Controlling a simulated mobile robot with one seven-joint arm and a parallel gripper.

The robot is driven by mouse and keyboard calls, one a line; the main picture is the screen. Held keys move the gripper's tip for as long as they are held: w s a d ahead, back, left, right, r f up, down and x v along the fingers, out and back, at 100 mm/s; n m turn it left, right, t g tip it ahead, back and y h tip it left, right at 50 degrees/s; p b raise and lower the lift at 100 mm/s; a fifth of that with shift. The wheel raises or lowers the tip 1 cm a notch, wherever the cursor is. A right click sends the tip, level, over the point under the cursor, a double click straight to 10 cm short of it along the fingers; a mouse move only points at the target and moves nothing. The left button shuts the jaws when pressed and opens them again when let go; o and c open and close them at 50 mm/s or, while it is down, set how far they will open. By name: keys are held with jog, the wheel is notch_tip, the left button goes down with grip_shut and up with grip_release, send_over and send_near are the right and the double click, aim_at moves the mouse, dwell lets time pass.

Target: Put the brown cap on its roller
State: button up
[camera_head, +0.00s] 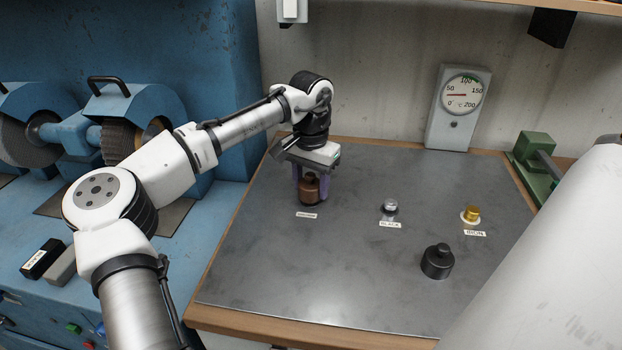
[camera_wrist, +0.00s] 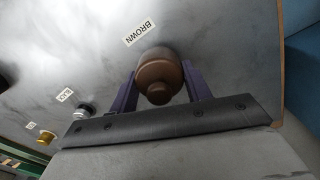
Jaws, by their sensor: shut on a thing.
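The brown cap (camera_head: 309,190) is between the purple fingers of my gripper (camera_head: 310,187), near the table's back left. In the wrist view the brown cap (camera_wrist: 157,77), with its small knob toward the camera, is gripped from both sides by the fingers (camera_wrist: 158,84). It is just behind the BROWN label (camera_head: 306,215), which also shows in the wrist view (camera_wrist: 139,33). The brown roller is not visible; the cap and fingers hide whatever is under it, so I cannot tell whether the cap is seated.
A silver roller (camera_head: 389,206) stands by the BLACK label. A yellow-gold piece (camera_head: 470,214) stands by another label farther right. A loose black cap (camera_head: 437,261) rests on the grey table (camera_head: 330,280) at front right. A dial gauge (camera_head: 459,105) stands at the back.

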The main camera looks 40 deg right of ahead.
jog(key=shift+f, duration=0.55)
jog(key=o, duration=1)
jog(key=shift+o, duration=0.2)
notch_tip(320, 180, up, 14)
jog(key=b, duration=0.1)
jog(key=shift+f, duration=0.1)
